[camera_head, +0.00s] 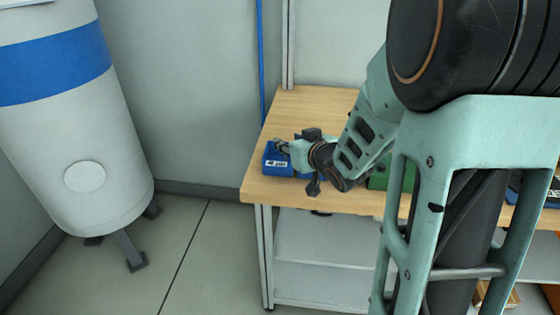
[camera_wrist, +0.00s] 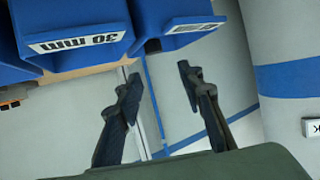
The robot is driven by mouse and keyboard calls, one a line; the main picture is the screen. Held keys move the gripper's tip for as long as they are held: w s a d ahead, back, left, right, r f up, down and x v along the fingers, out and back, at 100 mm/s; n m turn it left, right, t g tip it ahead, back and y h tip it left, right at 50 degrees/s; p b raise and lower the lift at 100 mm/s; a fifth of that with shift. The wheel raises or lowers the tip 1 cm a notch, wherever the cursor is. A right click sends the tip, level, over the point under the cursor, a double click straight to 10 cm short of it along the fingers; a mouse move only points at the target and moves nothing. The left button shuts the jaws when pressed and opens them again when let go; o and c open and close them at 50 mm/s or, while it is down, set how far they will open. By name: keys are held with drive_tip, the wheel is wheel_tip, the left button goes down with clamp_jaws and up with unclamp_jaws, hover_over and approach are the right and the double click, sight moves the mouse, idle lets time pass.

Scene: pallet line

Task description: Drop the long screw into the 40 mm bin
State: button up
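In the wrist view my gripper (camera_wrist: 158,76) has its two fingers spread apart, with only the wall and floor background between them. No long screw shows in either view. A blue bin (camera_wrist: 75,62) at the upper left carries a label reading 30 mm, upside down. In the head view my gripper (camera_head: 283,147) is at a blue bin (camera_head: 272,168) on the table's left end; that bin's label is too small to read. The bins' insides are hidden.
The wooden table (camera_head: 292,106) has free room behind the bin. A green container (camera_head: 378,181) stands to the right, partly behind my arm. A white tank with a blue band (camera_head: 85,165) stands at the left, with open floor between. Shelves lie below the table.

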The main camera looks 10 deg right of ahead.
drive_tip(key=v, duration=0.6)
drive_tip(key=shift+s+r, duration=0.15)
drive_tip(key=shift+s, duration=0.25)
drive_tip(key=shift+d, duration=0.1)
